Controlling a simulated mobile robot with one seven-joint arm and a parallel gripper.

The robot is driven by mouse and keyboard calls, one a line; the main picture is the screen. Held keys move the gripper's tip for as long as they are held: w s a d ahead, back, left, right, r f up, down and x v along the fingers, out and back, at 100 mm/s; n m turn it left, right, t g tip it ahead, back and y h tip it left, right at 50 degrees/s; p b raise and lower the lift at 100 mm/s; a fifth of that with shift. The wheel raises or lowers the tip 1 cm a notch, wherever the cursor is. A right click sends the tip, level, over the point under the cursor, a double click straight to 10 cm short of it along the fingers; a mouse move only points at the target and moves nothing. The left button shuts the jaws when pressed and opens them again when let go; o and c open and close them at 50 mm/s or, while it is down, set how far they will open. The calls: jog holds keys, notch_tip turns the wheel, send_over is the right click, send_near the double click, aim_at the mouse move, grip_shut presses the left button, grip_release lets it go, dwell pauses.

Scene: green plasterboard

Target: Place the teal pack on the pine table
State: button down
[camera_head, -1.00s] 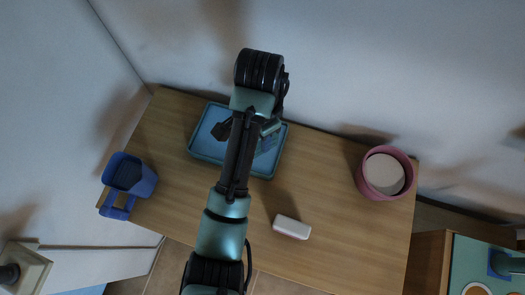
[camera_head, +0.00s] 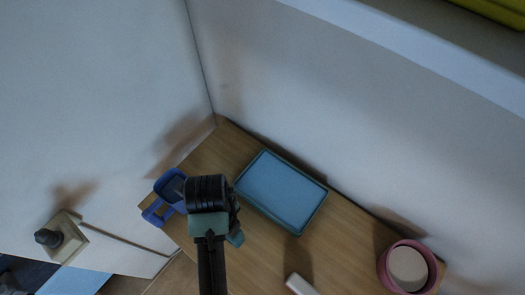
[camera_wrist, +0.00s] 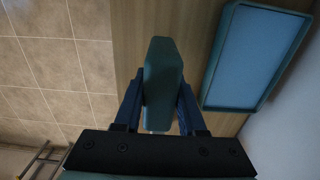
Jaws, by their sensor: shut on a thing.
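The teal pack (camera_wrist: 162,75) is a flat block held upright between the dark blue fingers of my gripper (camera_wrist: 160,105) in the wrist view. My gripper is shut on it. The pine table (camera_head: 335,245) is the wooden top in the head view, and it also shows in the wrist view (camera_wrist: 190,30) behind the pack. The pack appears above the table's edge, with tiled floor to its left; its height is hard to tell. In the head view my arm mostly hides the gripper and pack.
A blue tray with a teal rim (camera_head: 281,192) lies on the table, right of my arm. A blue holder (camera_head: 170,186) stands at the left end. A pink round container (camera_head: 409,266) stands at the right. A white block (camera_head: 299,285) lies at the front. Walls border the back.

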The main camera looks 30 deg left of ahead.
jog(key=shift+f, duration=0.1)
notch_tip(320, 180, down, 10)
jog(key=shift+r+p, duration=0.1)
jog(key=shift+p, duration=0.2)
dwell(0.4)
jog(key=shift+c, duration=2.4)
grip_release()
notch_tip(320, 180, up, 12)
